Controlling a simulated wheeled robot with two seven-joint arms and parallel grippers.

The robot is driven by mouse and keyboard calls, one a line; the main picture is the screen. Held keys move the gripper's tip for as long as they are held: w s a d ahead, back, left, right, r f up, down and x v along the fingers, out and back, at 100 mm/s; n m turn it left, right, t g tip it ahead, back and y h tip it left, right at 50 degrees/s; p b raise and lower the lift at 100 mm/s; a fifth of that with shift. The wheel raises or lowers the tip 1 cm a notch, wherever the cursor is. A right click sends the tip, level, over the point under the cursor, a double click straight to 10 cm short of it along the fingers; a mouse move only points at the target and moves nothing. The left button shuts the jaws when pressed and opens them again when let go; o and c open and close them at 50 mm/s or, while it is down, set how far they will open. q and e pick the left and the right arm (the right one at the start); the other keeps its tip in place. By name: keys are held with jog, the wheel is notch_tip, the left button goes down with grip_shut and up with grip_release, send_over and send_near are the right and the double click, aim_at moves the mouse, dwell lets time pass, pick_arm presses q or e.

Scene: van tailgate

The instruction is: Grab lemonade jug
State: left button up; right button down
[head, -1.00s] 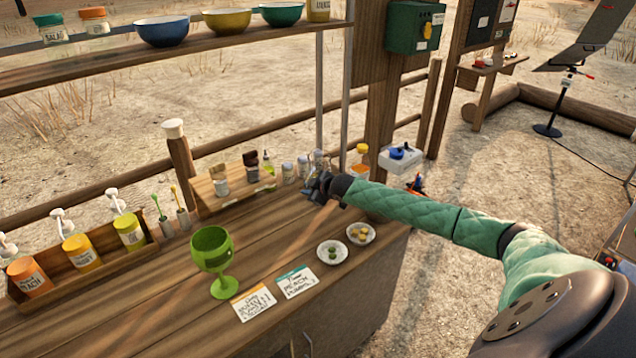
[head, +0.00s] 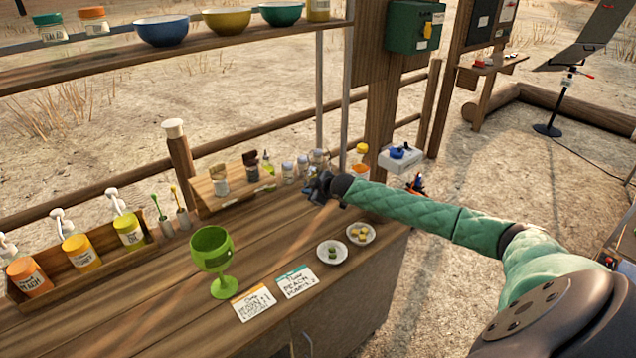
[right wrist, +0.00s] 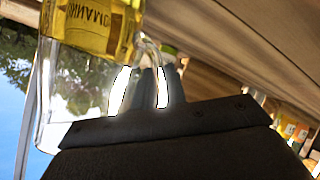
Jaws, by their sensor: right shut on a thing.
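The lemonade jug (right wrist: 85,60) is a clear glass vessel with yellow liquid and a dark-lettered label, upside down in the right wrist view. My right gripper (right wrist: 147,88) is shut on its glass handle. In the head view the right gripper (head: 318,187) is at the back right of the wooden counter. There I cannot clearly make out the jug among the glassware around the gripper. My left gripper is not in view.
A green goblet (head: 211,250), two cards (head: 297,281) and two small plates (head: 332,252) stand on the counter (head: 150,310). Small jars (head: 287,171) and a wooden rack (head: 235,190) are left of the gripper. A shelf with bowls (head: 228,20) hangs above.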

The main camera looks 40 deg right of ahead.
jog(key=shift+w+r, duration=0.1)
jog(key=shift+r, duration=0.05)
jog(key=shift+r, duration=0.2)
dwell(0.4)
